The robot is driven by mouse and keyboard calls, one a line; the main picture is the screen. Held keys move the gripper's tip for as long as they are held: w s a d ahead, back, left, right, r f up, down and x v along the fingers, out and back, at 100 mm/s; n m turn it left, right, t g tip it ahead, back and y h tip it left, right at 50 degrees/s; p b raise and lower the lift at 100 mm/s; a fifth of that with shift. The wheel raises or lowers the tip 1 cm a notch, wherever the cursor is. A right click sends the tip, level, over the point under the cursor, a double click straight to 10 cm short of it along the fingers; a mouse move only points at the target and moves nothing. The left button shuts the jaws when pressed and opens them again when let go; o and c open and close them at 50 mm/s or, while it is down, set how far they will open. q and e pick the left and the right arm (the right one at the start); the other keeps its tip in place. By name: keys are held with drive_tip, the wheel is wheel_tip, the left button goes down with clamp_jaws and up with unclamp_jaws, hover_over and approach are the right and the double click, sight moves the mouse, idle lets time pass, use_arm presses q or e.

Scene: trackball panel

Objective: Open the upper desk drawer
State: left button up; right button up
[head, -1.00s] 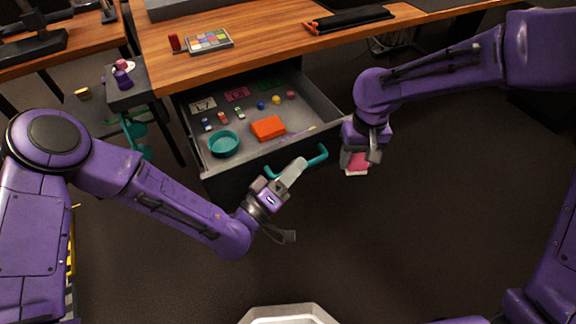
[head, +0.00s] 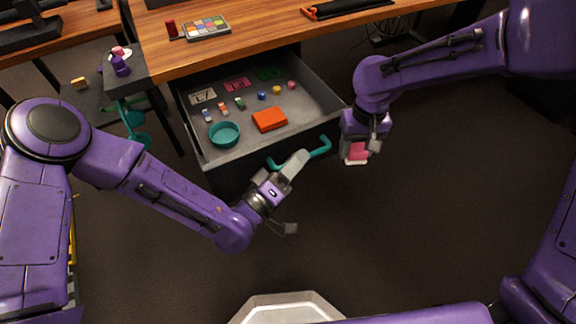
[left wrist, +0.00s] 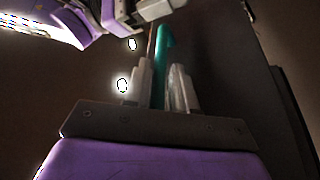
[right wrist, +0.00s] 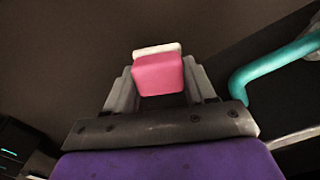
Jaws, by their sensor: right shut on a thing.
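The upper desk drawer (head: 312,126) stands well pulled out under the wooden desk top, its inside exposed. Its teal bar handle (head: 322,148) runs along the front face; it also shows in the left wrist view (left wrist: 163,52). My left gripper (head: 298,162) is at the handle, fingers apart on either side of the bar; the handle lies between them in the left wrist view. My right gripper (head: 356,155) is shut on a pink block with a white end (right wrist: 158,74), held in the air right of the drawer front.
The drawer holds a teal bowl (head: 224,134), an orange box (head: 270,119), flat cards and several small coloured pieces. A colour panel (head: 206,29) and red cylinder (head: 171,28) sit on the desk. The floor in front is clear.

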drive_tip(key=shift+f+b, duration=0.45)
drive_tip(key=shift+f, duration=0.05)
use_arm(q)
drive_tip(key=v, duration=1.1)
drive_tip(key=shift+s+a, duration=0.25)
drive_tip(key=shift+a, duration=0.05)
